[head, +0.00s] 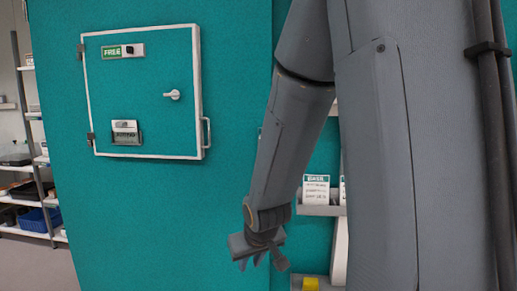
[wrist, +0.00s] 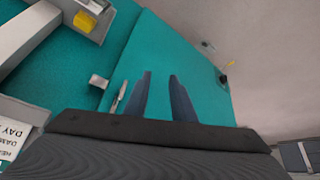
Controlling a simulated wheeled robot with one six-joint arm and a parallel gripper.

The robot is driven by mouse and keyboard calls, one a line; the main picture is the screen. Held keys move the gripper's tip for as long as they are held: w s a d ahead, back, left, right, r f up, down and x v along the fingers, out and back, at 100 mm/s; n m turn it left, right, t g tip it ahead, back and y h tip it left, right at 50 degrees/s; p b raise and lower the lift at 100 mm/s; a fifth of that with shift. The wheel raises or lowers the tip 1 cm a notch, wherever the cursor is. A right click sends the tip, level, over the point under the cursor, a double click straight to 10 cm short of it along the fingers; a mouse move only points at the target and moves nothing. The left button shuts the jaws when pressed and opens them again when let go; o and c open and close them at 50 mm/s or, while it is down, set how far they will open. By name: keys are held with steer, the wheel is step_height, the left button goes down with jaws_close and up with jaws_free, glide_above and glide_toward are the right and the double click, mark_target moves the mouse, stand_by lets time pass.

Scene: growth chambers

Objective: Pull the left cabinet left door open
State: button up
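A large teal cabinet front (head: 130,215) fills the left and middle of the head view. On it is a white-framed teal door (head: 155,80) with hinges on its left edge; it looks closed. It has a lever latch (head: 172,95) and a pull handle (head: 207,133) on its right edge. I cannot tell if this or the larger panel is the named door. My gripper (head: 258,262) hangs low, right of the small door and apart from it. In the wrist view my gripper (wrist: 160,76) is open and empty, its fingers over a teal panel, with a thin metal bar (wrist: 118,99) beside them.
A holder with white cards (head: 316,190) sits on teal panelling right of my arm, with a yellow item (head: 311,284) below. The wrist view also shows a yellow block (wrist: 85,23). Shelves with a blue bin (head: 34,219) stand at far left. Grey floor (head: 35,260) is clear at lower left.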

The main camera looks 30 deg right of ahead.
steer(key=w+d+r+t+p, duration=0.2)
steer(key=w+d+r+t, duration=0.2)
steer(key=r, duration=0.4)
steer(key=w+d+r+t+p, duration=0.3)
steer(key=w+d+r+t, duration=0.15)
steer(key=r, duration=0.25)
steer(key=w+d+r+t+p, duration=0.25)
steer(key=d+r+t, duration=0.2)
steer(key=r, duration=0.35)
steer(key=w+g+p, duration=0.1)
steer(key=w+p, duration=0.1)
steer(key=w, duration=0.6)
steer(key=shift+y, duration=0.3)
steer(key=shift+r, duration=0.1)
jaws_close()
